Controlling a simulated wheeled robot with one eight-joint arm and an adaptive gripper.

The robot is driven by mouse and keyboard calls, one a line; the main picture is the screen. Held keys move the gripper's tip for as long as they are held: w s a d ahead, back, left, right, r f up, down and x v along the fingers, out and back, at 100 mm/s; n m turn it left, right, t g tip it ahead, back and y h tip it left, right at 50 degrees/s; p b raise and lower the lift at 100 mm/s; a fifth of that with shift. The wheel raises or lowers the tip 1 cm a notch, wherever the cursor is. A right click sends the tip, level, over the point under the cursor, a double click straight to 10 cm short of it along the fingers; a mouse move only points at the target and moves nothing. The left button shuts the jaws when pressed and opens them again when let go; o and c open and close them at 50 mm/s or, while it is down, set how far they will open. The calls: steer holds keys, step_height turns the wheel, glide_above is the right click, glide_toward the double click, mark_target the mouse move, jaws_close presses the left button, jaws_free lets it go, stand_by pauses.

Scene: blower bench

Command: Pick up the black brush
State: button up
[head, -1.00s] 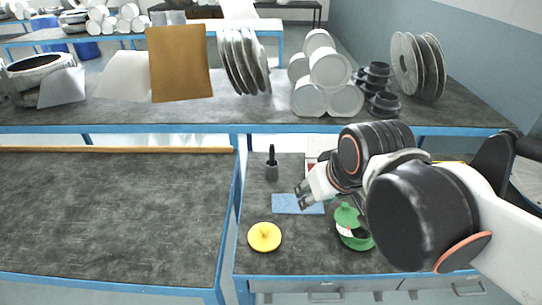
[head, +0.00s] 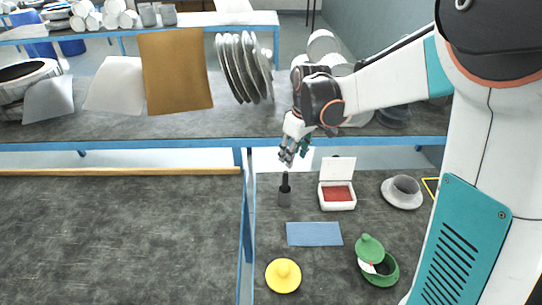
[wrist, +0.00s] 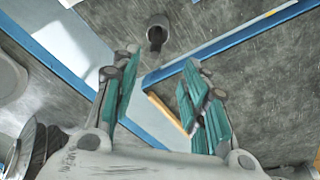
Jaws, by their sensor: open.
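The black brush (head: 285,184) stands upright in a small grey cup (head: 285,199) near the back left of the right-hand bench. My gripper (head: 287,159) is open and empty, just above the brush's top in the head view and apart from it. In the wrist view the grey cup (wrist: 158,22) lies beyond the spread fingers (wrist: 160,68), near the top middle. The brush shows there only as a dark shape at the cup, and its outline is hard to tell.
A white box with a red inside (head: 338,197), a blue cloth (head: 314,234), a yellow lid (head: 283,276), a green pot (head: 380,270) and a grey dish (head: 402,192) share this bench. The higher back bench (head: 180,128) holds rolls and discs. The left bench top (head: 110,230) is clear.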

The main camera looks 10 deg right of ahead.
mark_target(285, 180)
steer(key=w+f+b, duration=0.1)
steer(key=f, duration=0.2)
steer(key=f+b, duration=0.1)
steer(key=f, duration=0.2)
steer(key=w+f+b, duration=0.1)
steer(key=f, duration=0.2)
steer(key=shift+w+a+f, duration=0.35)
steer(key=f+b, duration=0.1)
steer(key=f, duration=0.2)
steer(key=f+b, duration=0.1)
steer(key=f, duration=0.1)
steer(key=shift+w+a+f+b, duration=0.1)
steer(key=shift+w+a+b, duration=0.15)
steer(key=shift+b, duration=0.1)
jaws_close()
